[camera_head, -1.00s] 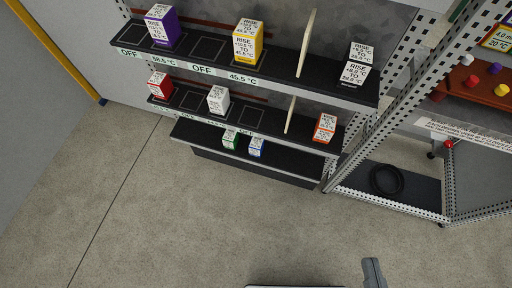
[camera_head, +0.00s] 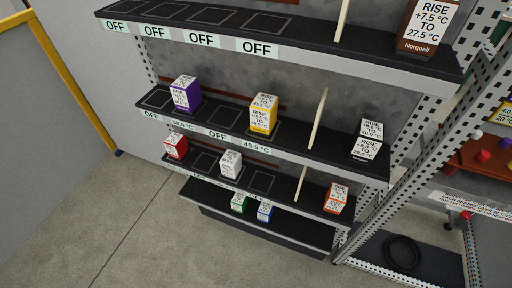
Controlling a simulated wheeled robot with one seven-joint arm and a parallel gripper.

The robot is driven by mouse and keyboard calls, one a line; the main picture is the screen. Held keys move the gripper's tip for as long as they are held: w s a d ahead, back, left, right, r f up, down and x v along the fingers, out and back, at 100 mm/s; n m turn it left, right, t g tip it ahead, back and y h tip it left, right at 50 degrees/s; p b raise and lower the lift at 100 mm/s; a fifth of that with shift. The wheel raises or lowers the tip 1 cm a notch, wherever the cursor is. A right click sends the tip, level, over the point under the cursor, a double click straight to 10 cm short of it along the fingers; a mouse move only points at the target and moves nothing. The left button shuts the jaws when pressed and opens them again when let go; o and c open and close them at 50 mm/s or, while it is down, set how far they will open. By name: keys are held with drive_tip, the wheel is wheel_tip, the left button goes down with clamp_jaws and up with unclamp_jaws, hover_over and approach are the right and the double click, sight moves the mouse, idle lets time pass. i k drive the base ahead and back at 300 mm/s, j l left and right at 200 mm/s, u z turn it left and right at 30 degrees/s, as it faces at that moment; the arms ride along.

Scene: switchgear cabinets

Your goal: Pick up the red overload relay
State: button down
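The red overload relay (camera_head: 176,147) is a small red box with a white printed label. It stands at the left end of the third shelf down (camera_head: 196,174), in the head view. A white box (camera_head: 231,163) stands on the same shelf to its right, with an empty marked slot between them. My gripper is not in view.
The shelf above holds a purple box (camera_head: 186,93), a yellow box (camera_head: 263,114) and a white box (camera_head: 368,141). An orange box (camera_head: 336,197) is right of an upright divider. Green (camera_head: 239,203) and blue (camera_head: 264,212) boxes are lowest. Floor in front is clear.

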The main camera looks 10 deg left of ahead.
sight(177, 146)
drive_tip(key=i+j+u, duration=0.35)
drive_tip(key=j, duration=0.45)
drive_tip(key=i+j+u, duration=0.4)
drive_tip(key=j, duration=0.35)
drive_tip(key=i+j+u, duration=0.35)
drive_tip(key=i+j, duration=0.15)
drive_tip(key=j, duration=0.1)
